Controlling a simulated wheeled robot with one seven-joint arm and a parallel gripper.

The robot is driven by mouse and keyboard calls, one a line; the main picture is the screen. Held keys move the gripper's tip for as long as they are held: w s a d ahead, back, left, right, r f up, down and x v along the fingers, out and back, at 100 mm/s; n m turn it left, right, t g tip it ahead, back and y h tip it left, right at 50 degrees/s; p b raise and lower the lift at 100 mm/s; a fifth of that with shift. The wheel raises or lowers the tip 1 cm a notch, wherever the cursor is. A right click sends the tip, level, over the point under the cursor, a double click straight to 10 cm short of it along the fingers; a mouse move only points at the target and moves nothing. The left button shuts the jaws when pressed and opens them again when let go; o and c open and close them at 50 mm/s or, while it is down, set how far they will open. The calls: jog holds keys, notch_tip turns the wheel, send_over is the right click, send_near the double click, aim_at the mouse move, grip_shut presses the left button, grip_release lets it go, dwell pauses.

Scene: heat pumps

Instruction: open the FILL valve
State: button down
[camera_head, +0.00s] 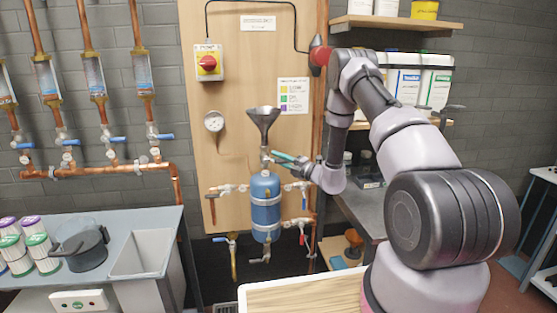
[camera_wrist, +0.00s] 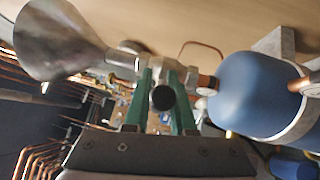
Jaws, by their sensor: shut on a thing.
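A metal funnel (camera_head: 263,122) stands over a blue tank (camera_head: 266,205) on the wooden board. Between them is a short pipe with a valve (camera_head: 264,158), which I take as the FILL valve; no label on it is readable. My gripper (camera_head: 279,156) reaches it from the right. In the wrist view, my gripper (camera_wrist: 161,78) has its green fingers either side of the valve's handle, shut on it, with a dark round end (camera_wrist: 163,97) showing between them. The funnel (camera_wrist: 62,40) lies left and the tank (camera_wrist: 250,95) right. The handle's turn is hard to tell.
Other valves with red and blue handles (camera_head: 300,186) sit beside the tank. A gauge (camera_head: 214,121) and a red-yellow switch (camera_head: 208,62) are on the board. A grey bench with a sink (camera_head: 145,252) stands left, and a wooden-topped table (camera_head: 300,293) in front.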

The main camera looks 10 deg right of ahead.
jog(key=shift+a+r+n+g+h, duration=0.25)
jog(key=shift+r+n+g+h, duration=0.85)
jog(key=shift+n, duration=0.4)
jog(key=shift+f, duration=0.15)
jog(key=c, duration=0.8)
grip_release()
jog(key=shift+o, duration=0.2)
jog(key=v, duration=1)
jog(key=shift+s+d, duration=0.25)
jog(key=shift+s, duration=0.05)
